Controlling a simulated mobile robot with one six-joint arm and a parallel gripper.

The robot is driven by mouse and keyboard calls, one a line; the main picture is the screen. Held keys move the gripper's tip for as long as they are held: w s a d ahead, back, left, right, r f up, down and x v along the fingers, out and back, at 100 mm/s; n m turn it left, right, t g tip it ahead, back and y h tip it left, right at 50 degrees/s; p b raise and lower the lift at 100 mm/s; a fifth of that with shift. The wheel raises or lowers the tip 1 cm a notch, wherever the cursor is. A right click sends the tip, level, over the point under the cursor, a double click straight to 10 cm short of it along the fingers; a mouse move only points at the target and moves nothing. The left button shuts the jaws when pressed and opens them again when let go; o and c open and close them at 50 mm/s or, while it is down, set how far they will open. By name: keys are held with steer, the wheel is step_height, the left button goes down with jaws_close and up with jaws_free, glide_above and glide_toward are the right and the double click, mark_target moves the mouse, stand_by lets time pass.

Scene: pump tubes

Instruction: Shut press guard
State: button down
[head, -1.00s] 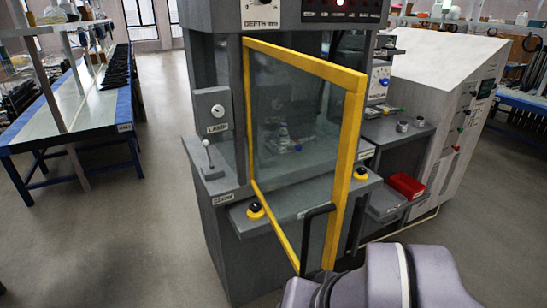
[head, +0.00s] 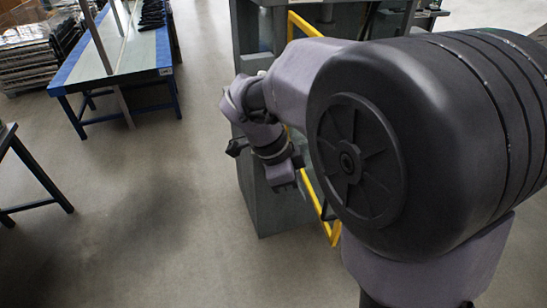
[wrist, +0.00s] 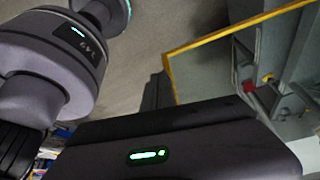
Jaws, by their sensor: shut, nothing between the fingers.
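The press guard is a yellow-framed clear panel. In the head view a stretch of its lower frame (head: 321,212) shows beside my arm, jutting out from the grey press (head: 270,205); the guard stands open. My arm hides most of the panel and its handle. My gripper (head: 285,180) is small and partly hidden at the wrist's end, just left of the guard frame; it is shut and empty. I cannot tell whether it touches the guard. In the wrist view the guard's yellow frame (wrist: 235,35) crosses the upper right, beyond the dark hand body; the fingertips do not show there.
A blue-edged workbench (head: 115,55) stands at the upper left of the head view, and another table (head: 30,170) at the left edge. The floor (head: 150,210) between them and the press is clear. My arm blocks the right side.

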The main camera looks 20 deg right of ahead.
steer(key=shift+s+d+f, duration=0.1)
steer(key=shift+s+d, duration=0.1)
steer(key=shift+d, duration=0.5)
steer(key=shift+s+d+f, duration=0.1)
steer(key=shift+s+d, duration=0.1)
steer(key=shift+d, duration=0.45)
steer(key=shift+s+d+f, duration=0.1)
steer(key=shift+s+d, duration=0.1)
steer(key=shift+d, duration=0.5)
